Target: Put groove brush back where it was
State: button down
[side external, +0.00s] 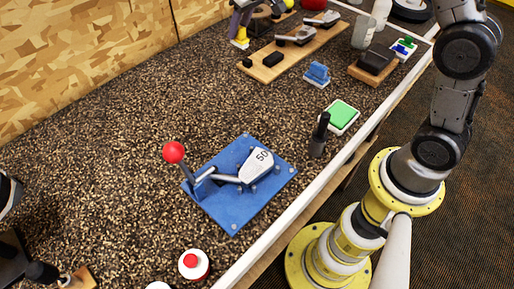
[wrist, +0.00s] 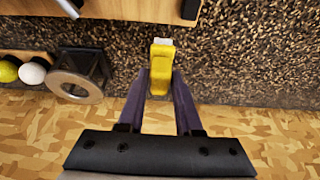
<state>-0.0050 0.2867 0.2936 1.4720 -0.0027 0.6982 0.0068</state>
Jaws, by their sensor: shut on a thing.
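The groove brush (wrist: 161,68) is a small yellow piece with a pale end, seen in the wrist view between my two purple fingers. My gripper (wrist: 160,85) is shut on it. In the side view the yellow brush (side external: 240,38) shows at the top, upright under my gripper (side external: 243,17), with its pale end down at the dark speckled surface. I cannot tell whether that end touches the surface.
Right of the brush lies a wooden board (side external: 277,70) with metal clamps. A blue clamp plate (side external: 236,212) stands nearer; the speckled surface (side external: 130,110) between is clear.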

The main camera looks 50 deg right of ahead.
jog(key=s+a+r, duration=0.3)
jog(key=s+r, duration=0.2)
jog(key=s, duration=0.3)
jog(key=s+a+r, duration=0.3)
jog(key=s+r, duration=0.1)
jog(key=s, duration=0.4)
jog(key=s+d, duration=0.1)
jog(key=s, duration=1.7)
jog(key=w+a+f, duration=0.1)
jog(key=w+f, duration=0.2)
jog(key=w, duration=0.1)
jog(key=w+f, duration=0.3)
jog(key=w, duration=0.1)
jog(key=w+a+f, duration=0.1)
jog(key=w+f, duration=0.2)
jog(key=w, duration=0.1)
jog(key=shift+w+a+f, duration=0.1)
jog(key=shift+w+a, duration=0.25)
jog(key=shift+w+f, duration=0.2)
jog(key=shift+f, duration=1.55)
jog(key=shift+f, duration=0.1)
